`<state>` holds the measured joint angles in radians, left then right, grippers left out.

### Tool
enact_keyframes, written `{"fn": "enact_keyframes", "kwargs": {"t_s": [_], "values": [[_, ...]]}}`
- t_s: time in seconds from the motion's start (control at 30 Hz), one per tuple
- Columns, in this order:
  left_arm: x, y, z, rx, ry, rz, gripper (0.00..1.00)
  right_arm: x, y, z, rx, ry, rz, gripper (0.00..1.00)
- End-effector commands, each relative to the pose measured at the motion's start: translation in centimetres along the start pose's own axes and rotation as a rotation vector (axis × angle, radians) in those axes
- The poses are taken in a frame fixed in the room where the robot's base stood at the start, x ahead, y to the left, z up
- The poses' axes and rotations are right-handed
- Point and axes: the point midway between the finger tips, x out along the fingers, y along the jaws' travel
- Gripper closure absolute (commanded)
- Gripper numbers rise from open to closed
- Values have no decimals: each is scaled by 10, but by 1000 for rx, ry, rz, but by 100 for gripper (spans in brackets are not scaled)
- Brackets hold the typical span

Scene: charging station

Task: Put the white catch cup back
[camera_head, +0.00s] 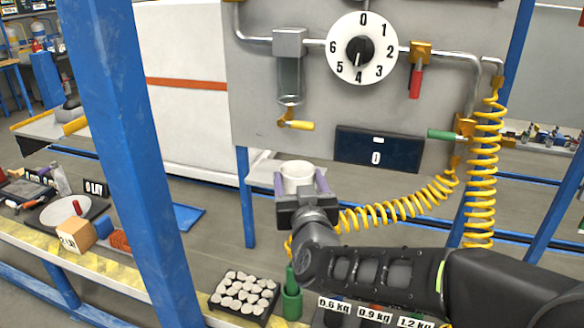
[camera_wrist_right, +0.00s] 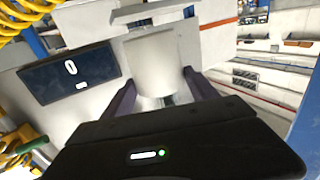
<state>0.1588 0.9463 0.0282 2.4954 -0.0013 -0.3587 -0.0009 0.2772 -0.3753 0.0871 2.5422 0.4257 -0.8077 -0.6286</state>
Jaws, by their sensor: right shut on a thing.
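The white catch cup (camera_head: 298,174) stands upright between the purple fingers of my right gripper (camera_head: 300,182). The fingers lie along its two sides, and my gripper is shut on it. In the right wrist view the cup (camera_wrist_right: 164,66) shows between the two fingers (camera_wrist_right: 160,92), and its lower part is partly hidden by the gripper body. The cup is below the glass tube (camera_head: 289,78) and its yellow-handled tap (camera_head: 297,125). A pale shelf (camera_head: 257,170) shows beside and behind the cup; I cannot tell whether the cup touches it. My left gripper is not in view.
A grey panel carries a round dial (camera_head: 361,48), a red-handled valve (camera_head: 415,82), a green-handled valve (camera_head: 443,135) and a dark display reading 0 (camera_head: 378,150). A coiled yellow hose (camera_head: 400,205) hangs right of the cup. A rock tray (camera_head: 244,296) and green bottle (camera_head: 291,298) stand below.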

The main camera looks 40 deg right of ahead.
Motion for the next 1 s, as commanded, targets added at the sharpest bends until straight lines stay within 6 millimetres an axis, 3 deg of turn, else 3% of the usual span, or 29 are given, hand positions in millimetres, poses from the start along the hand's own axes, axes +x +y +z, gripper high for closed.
{"fn": "enact_keyframes", "kwargs": {"t_s": [0.33,0.6,0.7,1.0], "values": [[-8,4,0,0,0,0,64,4,1,-4,-2,-1,3,74],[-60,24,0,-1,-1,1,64,26,0,-11,-4,-8,1,74],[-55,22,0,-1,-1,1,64,55,1,-2,-1,-2,3,74],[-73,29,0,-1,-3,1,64,140,1,-3,-1,-1,2,74]]}}
